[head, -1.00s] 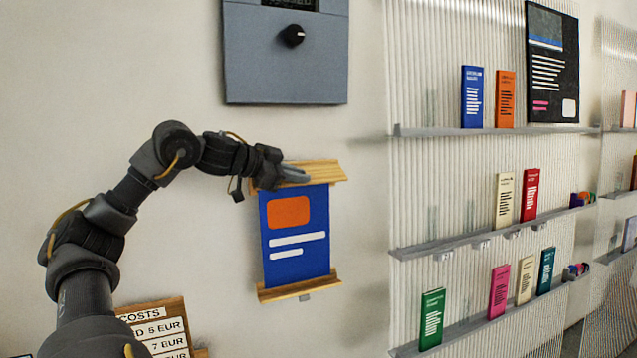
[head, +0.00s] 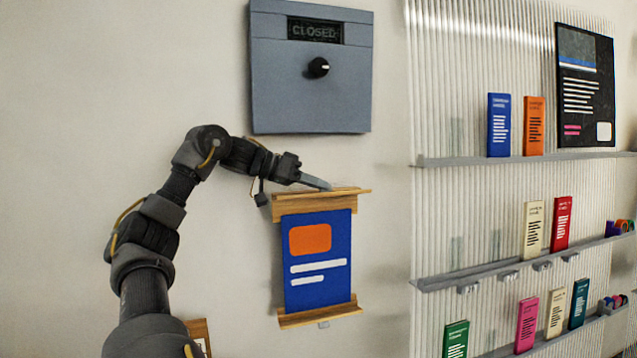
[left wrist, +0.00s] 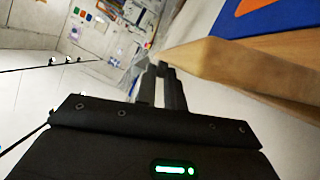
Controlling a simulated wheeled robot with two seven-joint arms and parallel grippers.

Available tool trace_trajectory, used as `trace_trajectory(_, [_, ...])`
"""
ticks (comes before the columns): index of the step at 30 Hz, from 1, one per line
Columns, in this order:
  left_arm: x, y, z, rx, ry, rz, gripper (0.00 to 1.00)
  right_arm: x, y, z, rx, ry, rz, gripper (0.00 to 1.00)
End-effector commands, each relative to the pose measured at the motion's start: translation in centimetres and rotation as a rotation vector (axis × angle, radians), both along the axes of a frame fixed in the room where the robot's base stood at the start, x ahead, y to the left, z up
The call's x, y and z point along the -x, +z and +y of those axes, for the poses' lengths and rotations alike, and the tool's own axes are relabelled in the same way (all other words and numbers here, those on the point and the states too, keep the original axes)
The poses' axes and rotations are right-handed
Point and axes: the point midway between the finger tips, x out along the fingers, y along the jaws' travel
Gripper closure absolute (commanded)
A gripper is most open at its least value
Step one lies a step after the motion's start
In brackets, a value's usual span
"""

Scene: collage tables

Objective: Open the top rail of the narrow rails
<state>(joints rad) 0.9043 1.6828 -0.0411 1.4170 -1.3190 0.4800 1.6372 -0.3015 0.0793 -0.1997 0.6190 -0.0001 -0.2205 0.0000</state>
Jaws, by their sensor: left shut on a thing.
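The narrow rails are two short wooden bars on the wall. The top rail (head: 335,203) and the bottom rail (head: 305,318) hold a blue poster (head: 330,267) with an orange block and white bars between them. A small grey tab (head: 323,325) shows under the bottom rail. My left gripper (head: 326,185) lies along the upper edge of the top rail, fingers pointing right. In the left wrist view its fingers (left wrist: 160,78) are close together beside the wooden rail (left wrist: 255,68). The exact grip is hidden. My right gripper is not in view.
A grey box (head: 275,85) with a black knob (head: 318,67) and a "CLOSED" display hangs above the rails. To the right, a ribbed panel carries grey shelves (head: 520,159) with booklets. The wall left of my arm is clear.

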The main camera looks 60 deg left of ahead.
Motion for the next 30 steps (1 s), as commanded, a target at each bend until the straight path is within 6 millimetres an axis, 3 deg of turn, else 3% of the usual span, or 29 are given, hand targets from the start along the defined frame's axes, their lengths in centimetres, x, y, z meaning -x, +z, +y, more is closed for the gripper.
trace_trajectory(20, [-0.09, 0.18, 0.28, 0.054, 0.0, 0.014, 1.0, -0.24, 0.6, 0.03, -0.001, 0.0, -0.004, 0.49])
trace_trajectory(21, [-0.08, 0.19, 0.27, 0.054, 0.0, 0.014, 0.86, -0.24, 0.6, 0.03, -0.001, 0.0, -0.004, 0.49])
trace_trajectory(25, [-0.06, 0.19, 0.29, 0.054, 0.0, 0.014, 0.69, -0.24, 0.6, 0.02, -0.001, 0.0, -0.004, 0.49])
trace_trajectory(30, [-0.02, 0.22, 0.3, 0.054, 0.001, 0.013, 0.67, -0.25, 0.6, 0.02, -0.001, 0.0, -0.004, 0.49])
